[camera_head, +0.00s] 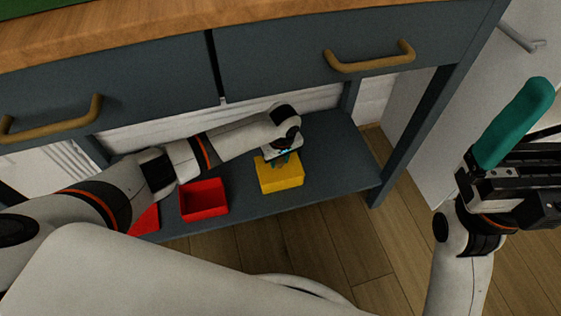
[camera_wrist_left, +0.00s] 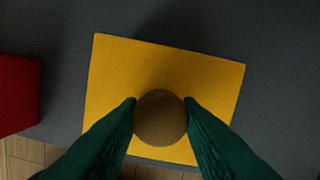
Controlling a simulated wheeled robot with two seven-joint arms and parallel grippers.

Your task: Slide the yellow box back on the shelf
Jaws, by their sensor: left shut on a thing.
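The yellow box (camera_head: 285,183) stands on the grey lower shelf (camera_head: 335,160), near its front edge. It also shows in the left wrist view (camera_wrist_left: 125,75), with a round brown knob (camera_wrist_left: 160,117) on its top. My left gripper (camera_head: 283,160) reaches down over the box. Its green fingers are shut on the knob, one on each side. The gripper hides part of the box top in the head view. My right gripper (camera_head: 515,122) is held up at the right, away from the shelf. I see its green finger from the side and cannot tell the gap.
An open red box (camera_head: 204,213) stands left of the yellow box, with a gap between them. Another red thing (camera_head: 147,220) is partly behind my left arm. Drawers with brass handles (camera_head: 370,58) overhang the shelf. A table leg (camera_head: 410,140) stands at the right.

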